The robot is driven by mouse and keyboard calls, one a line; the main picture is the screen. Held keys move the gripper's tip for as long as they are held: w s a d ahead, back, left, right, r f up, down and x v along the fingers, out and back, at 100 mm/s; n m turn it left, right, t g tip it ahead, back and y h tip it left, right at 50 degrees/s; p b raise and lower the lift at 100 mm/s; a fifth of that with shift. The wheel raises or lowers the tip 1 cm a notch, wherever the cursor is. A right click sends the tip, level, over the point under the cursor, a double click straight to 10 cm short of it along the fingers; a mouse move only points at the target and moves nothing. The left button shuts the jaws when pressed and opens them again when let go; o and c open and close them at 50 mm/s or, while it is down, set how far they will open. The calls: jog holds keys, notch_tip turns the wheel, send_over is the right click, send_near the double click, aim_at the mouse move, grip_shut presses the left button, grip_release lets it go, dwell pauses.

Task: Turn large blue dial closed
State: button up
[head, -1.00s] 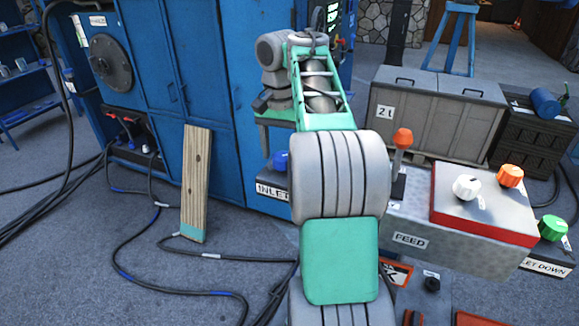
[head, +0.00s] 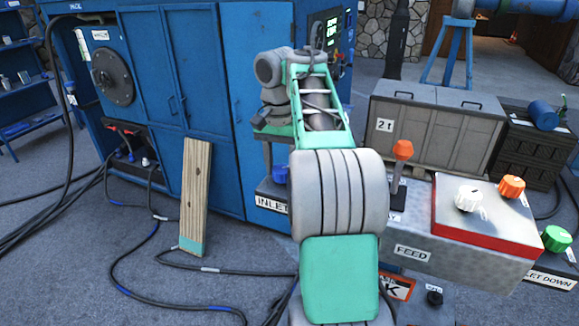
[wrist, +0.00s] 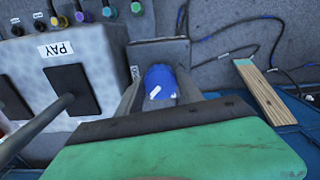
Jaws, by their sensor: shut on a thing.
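The large blue dial (wrist: 160,82) sits between the two fingers of my gripper (wrist: 160,92) in the wrist view, with a white mark on its top face. My gripper is shut on it, one finger on each side. In the head view, part of the blue dial (head: 280,174) shows left of my arm, above a label reading INLET (head: 271,204). My fingers are hidden behind my arm in the head view.
Right of my arm stands the FEED box (head: 412,253) with an orange-topped lever (head: 402,150). White (head: 467,198), orange (head: 512,187) and green (head: 556,238) knobs are farther right. A wooden plank (head: 196,195) leans on the blue cabinet (head: 205,90). Cables lie on the floor.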

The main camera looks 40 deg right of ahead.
jog(key=shift+c, duration=1)
jog(key=shift+n, duration=0.4)
jog(key=n, duration=0.4)
jog(key=shift+n, duration=2.4)
jog(key=shift+r, duration=0.1)
jog(key=o, duration=1.4)
jog(key=shift+a, duration=0.1)
